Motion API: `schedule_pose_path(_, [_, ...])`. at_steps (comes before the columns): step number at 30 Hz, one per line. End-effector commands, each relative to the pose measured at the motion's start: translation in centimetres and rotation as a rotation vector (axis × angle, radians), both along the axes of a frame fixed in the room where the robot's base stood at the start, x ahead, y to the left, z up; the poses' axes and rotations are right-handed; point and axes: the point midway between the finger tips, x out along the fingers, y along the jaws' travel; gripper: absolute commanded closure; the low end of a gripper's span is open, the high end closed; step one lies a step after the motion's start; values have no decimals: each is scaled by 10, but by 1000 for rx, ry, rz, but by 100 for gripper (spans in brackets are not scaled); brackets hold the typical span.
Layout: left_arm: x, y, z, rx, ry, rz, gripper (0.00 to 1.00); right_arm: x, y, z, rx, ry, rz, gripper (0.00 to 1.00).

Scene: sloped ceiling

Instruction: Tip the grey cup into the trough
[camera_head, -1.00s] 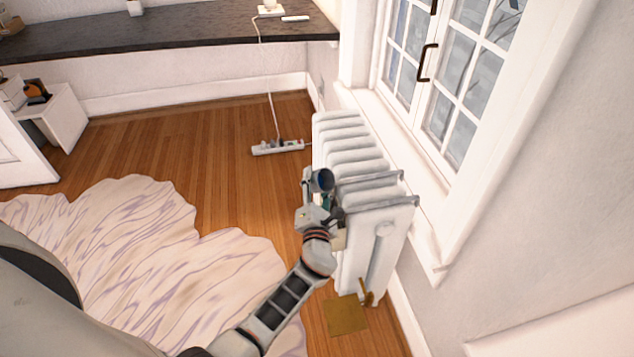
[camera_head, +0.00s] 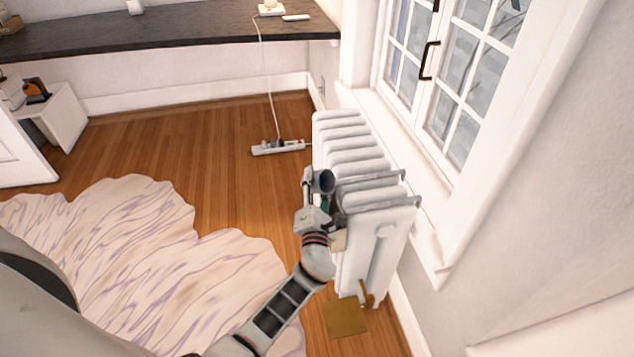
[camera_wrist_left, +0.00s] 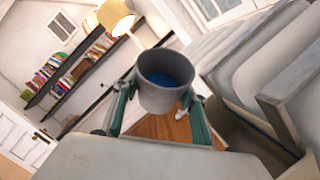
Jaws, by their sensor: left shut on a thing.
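The grey cup (camera_head: 323,181) is held in my left gripper (camera_head: 316,200) beside the left side of the white radiator, near its top. The cup also shows in the left wrist view (camera_wrist_left: 165,82), between the two green fingers of my left gripper (camera_wrist_left: 162,105). It looks close to upright, and its inside shows blue. In the left wrist view, a long box with a dark inside, apparently the trough (camera_wrist_left: 278,112), lies right of the cup, against the radiator. The cup is apart from it. In the head view the arm and gripper hide most of it. My right gripper is not in view.
The white radiator (camera_head: 345,142) stands below the window, with grey metal hooks (camera_head: 375,180) over its top. A power strip (camera_head: 277,147) lies on the wooden floor. A pale rug (camera_head: 130,260) covers the left. A yellowish mat (camera_head: 345,317) lies at the radiator's foot.

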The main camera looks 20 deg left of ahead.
Motion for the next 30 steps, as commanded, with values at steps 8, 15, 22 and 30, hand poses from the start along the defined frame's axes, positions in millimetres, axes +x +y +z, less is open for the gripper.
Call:
schedule_pose_path(8, [0,-1,1,46,-8,0,80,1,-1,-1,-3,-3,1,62])
schedule_pose_path(15, [0,-1,3,92,-17,-1,80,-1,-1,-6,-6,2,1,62])
schedule_pose_path(22, [-1,-2,6,143,-28,0,80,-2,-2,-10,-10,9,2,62])
schedule_pose_path(30, [0,-3,9,208,-40,0,80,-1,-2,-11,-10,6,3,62])
